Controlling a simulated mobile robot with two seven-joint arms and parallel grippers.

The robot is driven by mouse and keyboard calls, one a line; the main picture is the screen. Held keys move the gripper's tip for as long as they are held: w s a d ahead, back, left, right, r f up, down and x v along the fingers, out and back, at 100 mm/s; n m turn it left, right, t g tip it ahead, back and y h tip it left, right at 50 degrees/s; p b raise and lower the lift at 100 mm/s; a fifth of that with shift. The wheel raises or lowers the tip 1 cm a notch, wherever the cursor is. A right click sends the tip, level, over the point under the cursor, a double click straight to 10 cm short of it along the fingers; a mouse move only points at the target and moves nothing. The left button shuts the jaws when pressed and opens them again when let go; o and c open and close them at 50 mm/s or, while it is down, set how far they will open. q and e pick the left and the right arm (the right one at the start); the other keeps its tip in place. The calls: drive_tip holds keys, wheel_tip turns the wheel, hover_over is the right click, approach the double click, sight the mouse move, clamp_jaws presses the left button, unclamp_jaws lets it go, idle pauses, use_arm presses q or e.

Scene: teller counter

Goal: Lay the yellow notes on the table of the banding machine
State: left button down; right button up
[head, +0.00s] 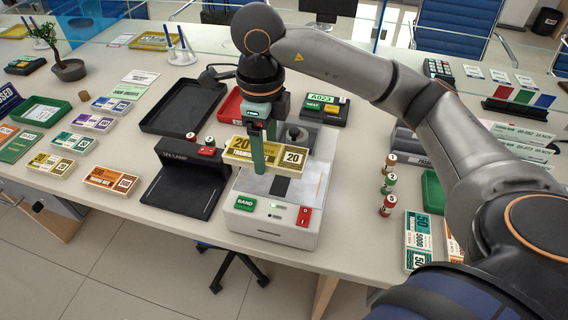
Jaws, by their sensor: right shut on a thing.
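My right gripper (259,164) reaches down from above and is shut on a bundle of yellow notes (294,157) marked 20. One finger crosses the bundle's near face. The bundle lies roughly level over the back part of the white banding machine (252,219). The machine's pale table (311,182) shows in front of and below the notes, with a dark strip across it. I cannot tell whether the notes touch the table or hang just above it. The machine's front has a green BAND button and a red switch. My left gripper is out of view.
Left of the machine stands a black UV lamp (184,194), with a black tray (179,127) behind it. Another yellow bundle (52,164) and an orange bundle (111,179) lie farther left. Several small numbered stamps (388,184) and teal notes (418,232) are at right.

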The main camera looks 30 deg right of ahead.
drive_tip(key=d+f, duration=0.2)
drive_tip(key=f, duration=0.1)
drive_tip(key=d+f, duration=0.2)
drive_tip(key=shift+w, duration=0.35)
drive_tip(key=f, duration=0.3)
drive_tip(key=shift+d+f, duration=0.2)
drive_tip(key=shift+f, duration=0.15)
drive_tip(key=shift+w, duration=0.1)
drive_tip(key=shift+f, duration=0.25)
drive_tip(key=o, duration=1.4)
drive_tip(key=shift+r, duration=0.1)
drive_tip(key=shift+c, duration=0.2)
drive_tip(key=shift+r, duration=0.1)
